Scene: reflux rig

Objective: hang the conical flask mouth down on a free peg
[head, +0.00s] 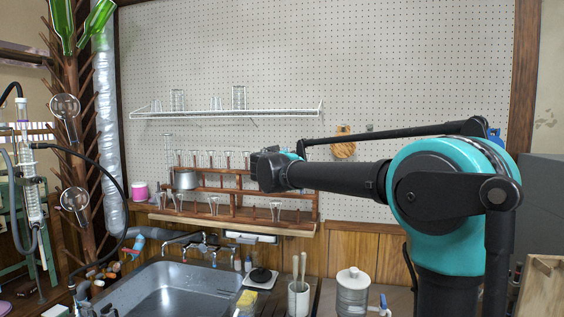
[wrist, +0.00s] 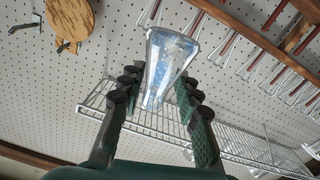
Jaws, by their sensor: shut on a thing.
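My gripper (wrist: 155,88) is shut on a clear glass vessel, which I take to be the conical flask (wrist: 168,62). The flask sits between the dark fingers; its broader part is toward the top of the wrist view and it narrows toward the palm. In the head view my gripper (head: 268,170) is in front of the wooden peg rack (head: 235,207), and the flask is hidden behind it. Glassware hangs on several rack pegs. The rack also shows at the upper right of the wrist view (wrist: 287,40). Which pegs are free is hard to tell.
A wire shelf (head: 225,114) with glasses is above the rack. Below are a sink (head: 170,290), taps and a glass jar (head: 353,292). A round wooden board (head: 343,149) hangs right of the rack.

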